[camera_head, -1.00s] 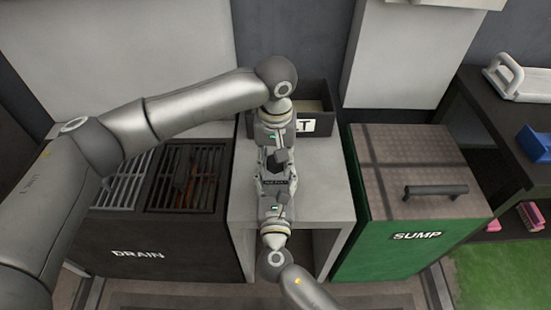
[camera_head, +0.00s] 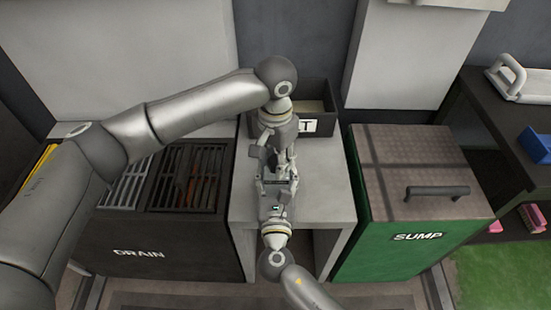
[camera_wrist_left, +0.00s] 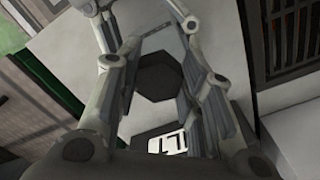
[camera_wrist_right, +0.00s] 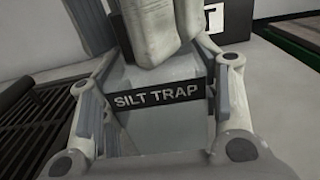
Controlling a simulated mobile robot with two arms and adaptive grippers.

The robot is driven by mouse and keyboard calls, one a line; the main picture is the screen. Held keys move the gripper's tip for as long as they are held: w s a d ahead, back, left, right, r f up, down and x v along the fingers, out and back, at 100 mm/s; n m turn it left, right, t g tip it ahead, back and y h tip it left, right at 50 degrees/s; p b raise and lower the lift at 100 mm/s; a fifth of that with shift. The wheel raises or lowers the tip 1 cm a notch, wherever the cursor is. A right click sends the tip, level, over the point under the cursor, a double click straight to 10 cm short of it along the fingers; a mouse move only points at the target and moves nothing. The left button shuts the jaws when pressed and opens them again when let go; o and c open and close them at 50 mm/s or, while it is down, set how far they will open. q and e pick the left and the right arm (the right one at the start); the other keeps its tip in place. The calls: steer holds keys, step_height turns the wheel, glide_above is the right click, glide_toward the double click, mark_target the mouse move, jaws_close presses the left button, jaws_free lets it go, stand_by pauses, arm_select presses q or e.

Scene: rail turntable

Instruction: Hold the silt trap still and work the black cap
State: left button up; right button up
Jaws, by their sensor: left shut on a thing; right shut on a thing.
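The silt trap (camera_wrist_right: 165,135) is a pale grey body with a black "SILT TRAP" label in the right wrist view. My right gripper (camera_head: 276,188) is shut on it, one finger on each side. The black cap (camera_wrist_left: 160,76) is a dark hexagon between the fingers of my left gripper (camera_head: 274,160). My left gripper comes in from the back and is shut on the cap. In the head view the grippers hide the cap and most of the trap. Left gripper parts also show above the label in the right wrist view.
The trap is over a light grey stand (camera_head: 325,205). A dark bin (camera_head: 318,97) with a white label stands behind. The black drain unit (camera_head: 150,235) with grates is at left, the green sump box (camera_head: 385,250) with a handled lid at right.

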arm_select(q)
steer(key=m, duration=0.4)
steer(key=shift+w+r, duration=0.1)
steer(key=shift+w, duration=0.05)
steer(key=shift+m, duration=0.3)
steer(key=m, duration=0.3)
steer(key=shift+w+m, duration=0.1)
steer(key=shift+m, duration=1.3)
steer(key=shift+w+m, duration=0.1)
steer(key=shift+m, duration=0.8)
steer(key=m, duration=0.4)
steer(key=shift+w, duration=0.1)
